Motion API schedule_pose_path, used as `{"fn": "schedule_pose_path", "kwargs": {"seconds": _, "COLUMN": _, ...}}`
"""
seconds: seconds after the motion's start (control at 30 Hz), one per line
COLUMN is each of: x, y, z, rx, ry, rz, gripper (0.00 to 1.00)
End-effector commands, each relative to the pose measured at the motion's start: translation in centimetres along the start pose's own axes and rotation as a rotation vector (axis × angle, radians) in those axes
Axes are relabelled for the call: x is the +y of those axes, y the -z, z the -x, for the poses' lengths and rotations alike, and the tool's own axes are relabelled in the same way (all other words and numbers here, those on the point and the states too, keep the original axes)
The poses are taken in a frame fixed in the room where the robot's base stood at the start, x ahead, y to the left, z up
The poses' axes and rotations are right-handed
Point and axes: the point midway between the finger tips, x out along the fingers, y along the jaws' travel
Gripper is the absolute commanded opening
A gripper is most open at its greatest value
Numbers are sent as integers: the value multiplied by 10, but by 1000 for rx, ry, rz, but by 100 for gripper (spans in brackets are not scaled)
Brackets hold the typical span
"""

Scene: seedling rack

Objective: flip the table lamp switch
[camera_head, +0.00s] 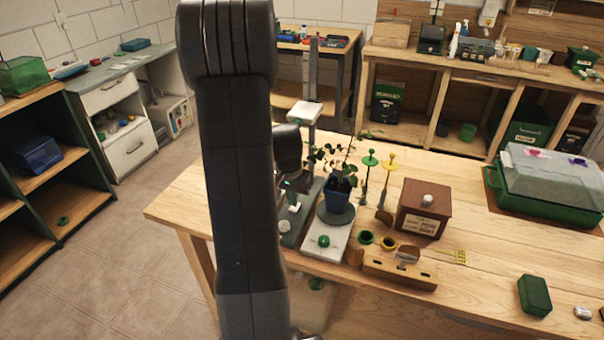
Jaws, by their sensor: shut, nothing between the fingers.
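A tall grey upright (313,68) with a pale block (305,112) rises at the left part of the wooden table, just right of my arm. It may be the table lamp, but I cannot tell for sure. A grey base (298,238) lies below it, partly hidden by my arm, with a small pale round part (284,227) on it. I cannot make out which part is the lamp switch. My dark arm fills the left middle of the view, and a dark rounded wrist part shows beside it.
A potted plant (340,190) stands on a pale scale-like unit (322,240) close to the right. A brown box (424,208), a wooden holder (400,270) and a green propagator (548,195) stand further right.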

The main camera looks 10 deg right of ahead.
Motion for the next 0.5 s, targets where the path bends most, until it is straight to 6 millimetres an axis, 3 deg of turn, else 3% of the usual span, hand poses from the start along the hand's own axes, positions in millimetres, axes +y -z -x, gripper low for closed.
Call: {"fn": "schedule_pose_path", "kwargs": {"seconds": 0.5, "x": 0, "y": -1, "z": -7, "rx": 0, "ry": 0, "rz": 0, "gripper": 0}}
